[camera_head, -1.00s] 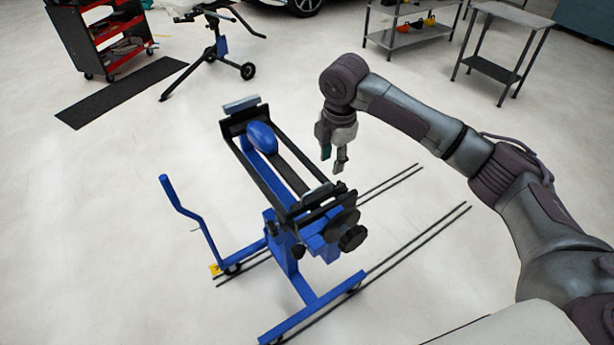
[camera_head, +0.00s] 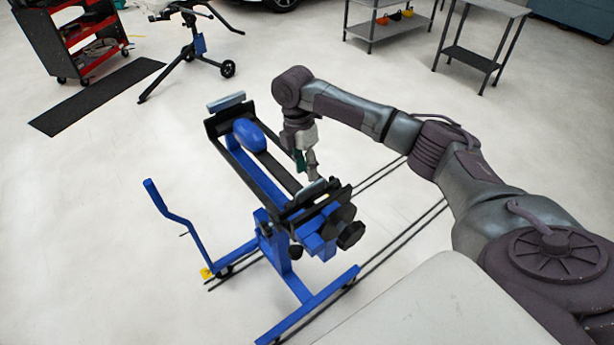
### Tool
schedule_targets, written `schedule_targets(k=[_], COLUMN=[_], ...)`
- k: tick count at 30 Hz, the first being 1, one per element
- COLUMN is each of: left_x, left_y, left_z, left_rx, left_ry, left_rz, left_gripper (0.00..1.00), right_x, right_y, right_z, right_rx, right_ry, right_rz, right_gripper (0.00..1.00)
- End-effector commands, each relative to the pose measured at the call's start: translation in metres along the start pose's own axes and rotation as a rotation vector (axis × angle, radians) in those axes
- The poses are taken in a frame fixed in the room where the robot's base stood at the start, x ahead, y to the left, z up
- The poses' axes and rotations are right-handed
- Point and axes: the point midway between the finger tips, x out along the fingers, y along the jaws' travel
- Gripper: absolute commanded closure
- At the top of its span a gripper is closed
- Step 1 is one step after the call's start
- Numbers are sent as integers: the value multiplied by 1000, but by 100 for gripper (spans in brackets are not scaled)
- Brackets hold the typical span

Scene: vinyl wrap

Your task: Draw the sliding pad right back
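A blue stand with a black rail frame (camera_head: 222,150) stands in the middle of the floor. A blue oval pad (camera_head: 249,135) sits between the rails near their far end. A pale grey pad (camera_head: 311,190) is at the near end, by black knobs (camera_head: 350,235). Another pale pad (camera_head: 226,102) is at the far end. My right gripper (camera_head: 307,172) points down at the right rail, just beyond the near grey pad. Its fingers look apart with nothing seen between them; whether it touches the rail I cannot tell. My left gripper is not in view.
A blue bent handle (camera_head: 172,213) sticks up left of the stand. Two dark floor rails (camera_head: 405,232) run to the right. A red tool cart (camera_head: 75,45), a black mat (camera_head: 95,97), another stand (camera_head: 195,45) and grey shelves (camera_head: 385,30) stand farther back.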

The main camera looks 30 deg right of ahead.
Motion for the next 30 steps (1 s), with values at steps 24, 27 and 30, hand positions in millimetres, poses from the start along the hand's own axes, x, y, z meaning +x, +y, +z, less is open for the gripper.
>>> schedule_targets(k=[24,27,30], left_x=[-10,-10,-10], left_y=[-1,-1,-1], left_z=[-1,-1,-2], left_rx=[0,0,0], left_ry=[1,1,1], left_rz=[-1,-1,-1], left_gripper=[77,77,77], right_x=[41,41,41], right_y=[0,0,0], right_z=[0,0,0], right_rx=[0,0,0], right_ry=[0,0,0], right_rz=[1,1,1], right_gripper=[91,100,100])
